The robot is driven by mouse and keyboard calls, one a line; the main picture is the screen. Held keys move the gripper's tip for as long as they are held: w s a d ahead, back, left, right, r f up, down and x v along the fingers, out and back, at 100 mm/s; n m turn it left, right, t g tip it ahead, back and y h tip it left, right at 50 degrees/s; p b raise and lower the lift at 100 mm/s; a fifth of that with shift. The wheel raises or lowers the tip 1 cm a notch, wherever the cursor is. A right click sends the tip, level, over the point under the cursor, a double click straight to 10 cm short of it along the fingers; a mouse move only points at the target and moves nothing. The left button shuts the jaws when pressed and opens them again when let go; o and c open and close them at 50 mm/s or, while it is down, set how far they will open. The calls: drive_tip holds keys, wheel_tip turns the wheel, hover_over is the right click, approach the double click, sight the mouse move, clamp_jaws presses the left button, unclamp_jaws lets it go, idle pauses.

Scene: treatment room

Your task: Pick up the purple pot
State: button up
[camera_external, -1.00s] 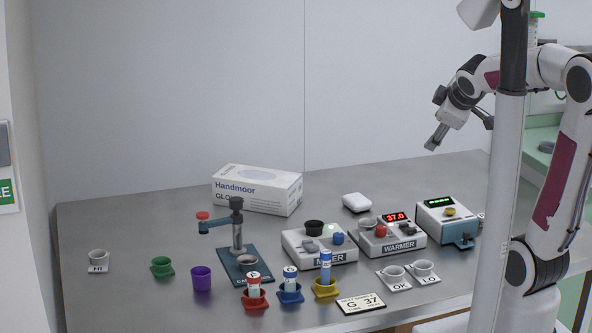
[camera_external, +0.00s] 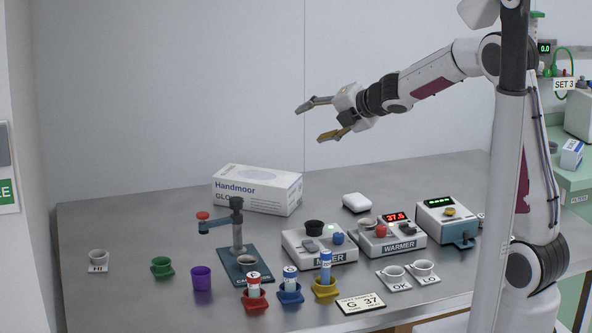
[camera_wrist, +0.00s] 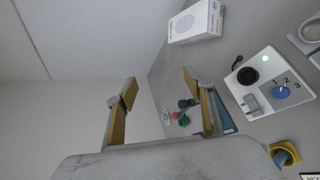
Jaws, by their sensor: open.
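The purple pot (camera_external: 202,278) is a small open cup standing upright on the steel table, at the front left. It stands between a green cup (camera_external: 162,267) and a red holder (camera_external: 254,298). My gripper (camera_external: 311,119) is open and empty, high above the table's back part, to the right of the pot and well apart from it. Its fingers also show in the wrist view (camera_wrist: 160,112).
A blue-based press (camera_external: 238,250) stands just right of the pot. Tubes stand in red, blue and yellow holders along the front. A glove box (camera_external: 257,189), a mixer (camera_external: 319,245) and a warmer (camera_external: 391,238) stand further back and right. The table's back left is clear.

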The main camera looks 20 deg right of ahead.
drive_tip(key=s+a+f+n+g+y, duration=0.1)
drive_tip(key=a+f+n+g+y, duration=0.1)
drive_tip(key=a+f+n, duration=0.5)
drive_tip(key=s+a+f+n+g+y, duration=0.1)
drive_tip(key=a+f+n+g+y, duration=0.2)
drive_tip(key=a, duration=0.7)
drive_tip(key=s+a+f+n+g, duration=0.2)
drive_tip(key=f+n, duration=0.2)
drive_tip(key=s+a+f+n+g+y, duration=0.1)
drive_tip(key=a+f+n+g, duration=0.1)
drive_tip(key=f+n, duration=0.2)
drive_tip(key=s+a+f+n+g, duration=0.2)
drive_tip(key=f+n, duration=0.2)
drive_tip(key=f, duration=0.1)
drive_tip(key=shift+s+a+f+n+y, duration=0.2)
drive_tip(key=shift+s+a+n+y, duration=0.1)
drive_tip(key=shift+s+a, duration=0.05)
drive_tip(key=shift+s+f+n+g, duration=0.15)
drive_tip(key=shift+f+n+g, duration=0.15)
drive_tip(key=shift+f+n, duration=0.55)
drive_tip(key=shift+s+d+f+n+g+y, duration=0.1)
drive_tip(key=shift+f+n+g+y, duration=0.15)
drive_tip(key=shift+n, duration=0.4)
drive_tip(key=shift+f+n+g+y, duration=0.15)
drive_tip(key=shift+n+y, duration=0.2)
drive_tip(key=shift+n, duration=0.25)
drive_tip(key=shift+x, duration=1.3)
